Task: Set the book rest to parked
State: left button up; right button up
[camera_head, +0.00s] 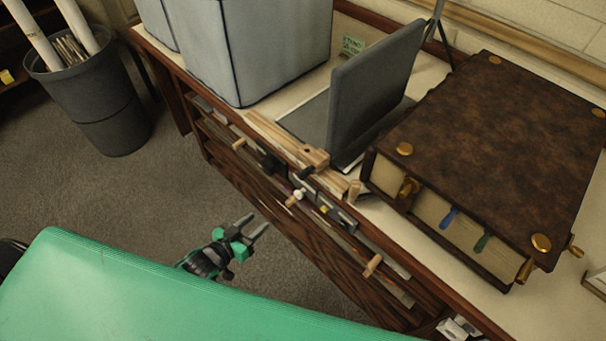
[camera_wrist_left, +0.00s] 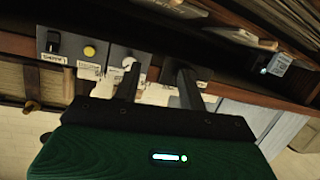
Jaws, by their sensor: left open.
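A grey panel (camera_head: 375,85), apparently the book rest, stands steeply upright on a flat grey base on the desk. A wooden rail with a block (camera_head: 313,157) lies along the desk edge in front of it. My left gripper (camera_head: 257,227) is open and empty, in front of the desk and apart from its front face. In the left wrist view its two fingers (camera_wrist_left: 158,80) point toward control plates with a black knob (camera_wrist_left: 53,42), a yellow button (camera_wrist_left: 89,52) and a white knob (camera_wrist_left: 128,63). Their small labels are mostly unreadable. My right gripper is not in view.
A large brown book (camera_head: 490,130) with brass fittings lies right of the panel. Grey boxes (camera_head: 240,45) stand on the left. Wooden pegs (camera_head: 372,265) stick out of the desk front. A dark bin (camera_head: 95,105) stands on the floor; a green padded surface (camera_head: 120,290) fills the foreground.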

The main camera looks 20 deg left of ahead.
aim_at(303, 175)
pick_arm(q)
jog(key=d+r+m+t+h, duration=0.1)
jog(key=d+r+t+h, duration=0.2)
jog(key=r, duration=0.9)
jog(key=shift+g, duration=0.7)
jog(key=shift+s+d+r+p+x, duration=0.1)
jog(key=shift+d+p+x, duration=0.2)
jog(key=shift+x, duration=2.1)
jog(key=shift+s+d+r+p+x, duration=0.15)
jog(key=shift+p+x, duration=0.3)
jog(key=shift+x, duration=1.9)
jog(key=shift+s+d+r+p+x, duration=0.1)
jog(key=shift+d+p+x, duration=0.2)
jog(key=shift+x, duration=2.1)
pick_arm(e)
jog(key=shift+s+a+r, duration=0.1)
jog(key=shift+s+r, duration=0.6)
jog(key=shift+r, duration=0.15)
pick_arm(q)
jog(key=shift+a, duration=0.1)
jog(key=shift+c, duration=0.3)
jog(key=c, duration=0.7)
grip_shut()
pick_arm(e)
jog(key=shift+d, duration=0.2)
